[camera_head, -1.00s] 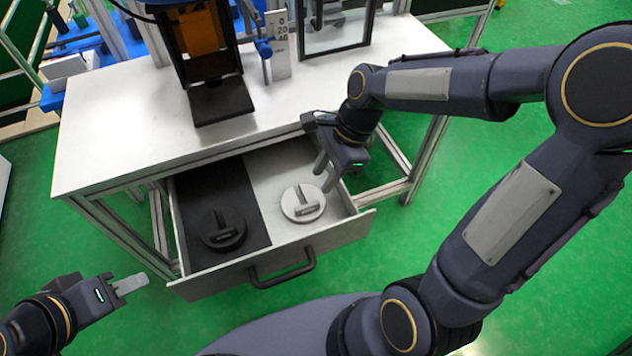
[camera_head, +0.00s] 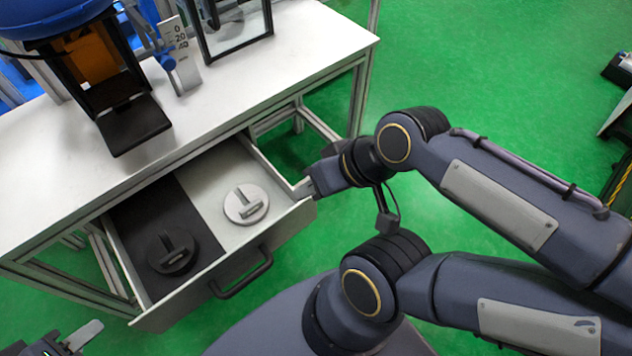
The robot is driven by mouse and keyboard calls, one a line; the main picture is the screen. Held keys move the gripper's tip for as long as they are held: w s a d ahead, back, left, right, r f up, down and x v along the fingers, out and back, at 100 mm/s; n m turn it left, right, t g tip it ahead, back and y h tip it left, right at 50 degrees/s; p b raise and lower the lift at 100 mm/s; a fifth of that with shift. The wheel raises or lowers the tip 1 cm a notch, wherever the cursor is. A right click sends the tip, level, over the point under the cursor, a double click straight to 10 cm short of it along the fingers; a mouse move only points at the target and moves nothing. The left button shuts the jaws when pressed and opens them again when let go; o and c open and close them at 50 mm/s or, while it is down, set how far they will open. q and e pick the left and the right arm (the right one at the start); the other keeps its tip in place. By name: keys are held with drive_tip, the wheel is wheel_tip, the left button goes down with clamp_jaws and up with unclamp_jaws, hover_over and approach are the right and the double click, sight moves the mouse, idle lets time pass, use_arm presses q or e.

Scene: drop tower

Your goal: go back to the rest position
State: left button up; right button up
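My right gripper (camera_head: 306,187) is at the right side wall of the open drawer (camera_head: 285,222), outside the black and white weights. Its fingers point left and overlap the drawer's edge in the picture; I cannot tell if they touch it or how far apart they are. My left gripper (camera_head: 82,337) is at the bottom left corner, apart from the drawer and mostly cut off. One light grey finger shows clearly; its opening cannot be told. No held object shows in either gripper.
The drawer holds a black disc (camera_head: 172,251) on its dark half and a white disc (camera_head: 246,204) on its light half. A handle (camera_head: 243,281) sticks out in front. The white table (camera_head: 265,80) carries the drop tower (camera_head: 133,122).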

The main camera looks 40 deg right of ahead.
drive_tip(key=shift+r, duration=0.1)
